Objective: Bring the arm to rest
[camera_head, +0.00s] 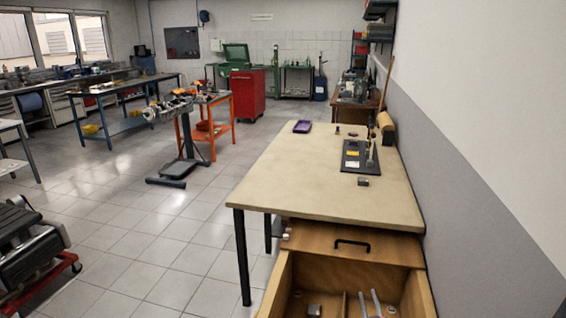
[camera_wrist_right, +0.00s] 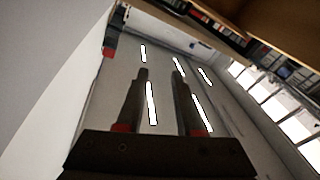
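My right gripper (camera_wrist_right: 160,75) shows in the right wrist view. Its two dark fingers stand apart with an empty gap between them, and reddish parts show near their bases. Ceiling lights show behind and between the fingers, and no object is near them. In the head view I cannot make out either gripper clearly. My left gripper is not in view. The workbench (camera_head: 290,183) with a beige top stands in front of me, and an open wooden drawer (camera_head: 276,290) juts out below it.
On the bench are a purple tray (camera_head: 302,127), a dark plate (camera_head: 353,160) with small parts, and a small metal block (camera_head: 363,182). Metal rods (camera_head: 370,302) lie in the drawer. The wall (camera_head: 470,180) is close on the right. Tiled floor (camera_head: 165,225) is open on the left.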

